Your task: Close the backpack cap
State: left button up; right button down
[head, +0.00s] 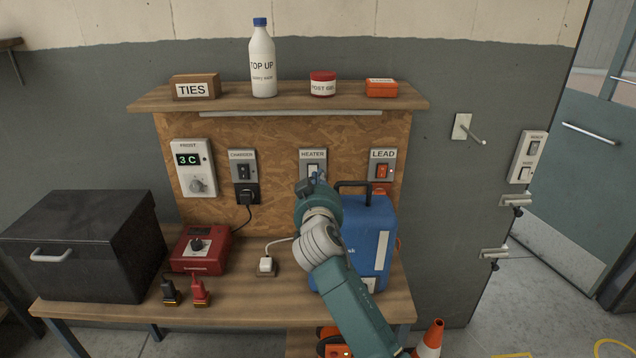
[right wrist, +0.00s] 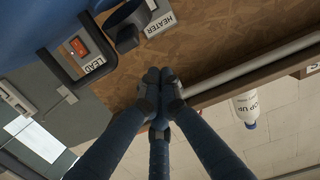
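The backpack is a blue tank (head: 377,235) with a black carrying handle (head: 352,186), upright at the right end of the bench. In the right wrist view its handle (right wrist: 72,58) and a black round collar or cap (right wrist: 126,24) show at the upper left. I cannot tell whether that round part is the lid or the filler neck. My right gripper (head: 313,181) is in front of the heater switch, above and left of the tank. In the right wrist view its fingertips (right wrist: 160,78) are together, with nothing visible between them, apart from the round part. My left gripper is out of view.
A board with heater (head: 313,164) and lead (head: 383,170) switches stands behind the tank. A shelf (head: 215,98) with a bottle (head: 262,65) overhangs it. A white plug (head: 266,265), red charger (head: 200,249) and black box (head: 85,245) stand to the left on the bench.

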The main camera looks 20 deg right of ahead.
jog(key=shift+s+a+f+p, duration=0.1)
jog(key=shift+s+f+p, duration=0.1)
jog(key=shift+s+f, duration=0.35)
jog(key=shift+s+a+f+p, duration=0.1)
jog(key=shift+s+f+p, duration=0.1)
jog(key=shift+f, duration=0.5)
jog(key=shift+w+f, duration=0.1)
jog(key=shift+f, duration=0.1)
jog(key=f+t+b, duration=0.1)
jog(key=b, duration=0.6)
jog(key=s+f+t+b, duration=0.1)
jog(key=f+b, duration=0.1)
jog(key=b, duration=0.6)
jog(key=s+f+t+h+b, duration=0.1)
jog(key=b, duration=0.7)
jog(key=shift+s+a+f+t, duration=0.15)
jog(key=shift+a+f+t, duration=0.1)
jog(key=shift+a+t, duration=0.1)
jog(key=shift+r, duration=0.1)
